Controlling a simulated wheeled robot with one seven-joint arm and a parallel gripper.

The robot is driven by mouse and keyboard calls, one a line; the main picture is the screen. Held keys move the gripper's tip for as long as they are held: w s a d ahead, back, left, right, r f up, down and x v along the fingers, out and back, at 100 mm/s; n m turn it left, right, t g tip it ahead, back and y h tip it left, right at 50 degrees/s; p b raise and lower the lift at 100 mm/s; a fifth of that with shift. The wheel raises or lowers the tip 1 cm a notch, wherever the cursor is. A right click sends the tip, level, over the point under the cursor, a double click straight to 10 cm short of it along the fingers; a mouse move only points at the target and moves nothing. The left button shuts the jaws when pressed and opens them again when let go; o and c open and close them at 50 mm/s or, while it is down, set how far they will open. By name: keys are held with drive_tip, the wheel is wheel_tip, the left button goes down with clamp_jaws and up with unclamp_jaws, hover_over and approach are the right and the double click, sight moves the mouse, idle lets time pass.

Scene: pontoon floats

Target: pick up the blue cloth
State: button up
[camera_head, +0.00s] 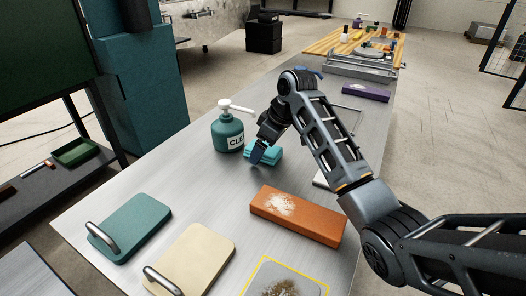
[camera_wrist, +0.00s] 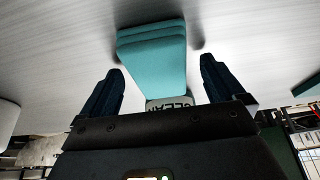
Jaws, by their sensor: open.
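The blue cloth (camera_head: 273,153) is a folded teal stack lying on the grey metal bench, just right of the pump bottle. My gripper (camera_head: 262,149) is over the cloth and hides part of it in the head view. In the wrist view, the cloth (camera_wrist: 152,50) lies between and beyond the two dark blue fingers of my gripper (camera_wrist: 160,66). The fingers are apart, with a gap on each side of the cloth. I cannot tell how far the fingertips are above the bench.
A teal pump bottle (camera_head: 228,134) labelled "CLE…" stands close left of the cloth. An orange block (camera_head: 315,221) with pale dust lies in front. Teal (camera_head: 130,228) and cream (camera_head: 196,262) handled plates lie nearer. A purple block (camera_head: 366,92) lies farther back.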

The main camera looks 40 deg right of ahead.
drive_tip(key=shift+f, duration=0.15)
idle(0.4)
drive_tip(key=c, duration=1.1)
drive_tip(key=shift+c, duration=0.2)
wheel_tip(320, 180, up, 5)
drive_tip(key=shift+f, duration=0.15)
drive_tip(key=s+d+r, duration=0.2)
drive_tip(key=d+r, duration=0.1)
drive_tip(key=d, duration=0.2)
drive_tip(key=s+d+r+b, duration=0.1)
drive_tip(key=s+d+r, duration=0.1)
drive_tip(key=d, duration=0.3)
drive_tip(key=shift+s+d+r, duration=0.25)
drive_tip(key=shift+d+r, duration=0.15)
drive_tip(key=shift+r, duration=0.45)
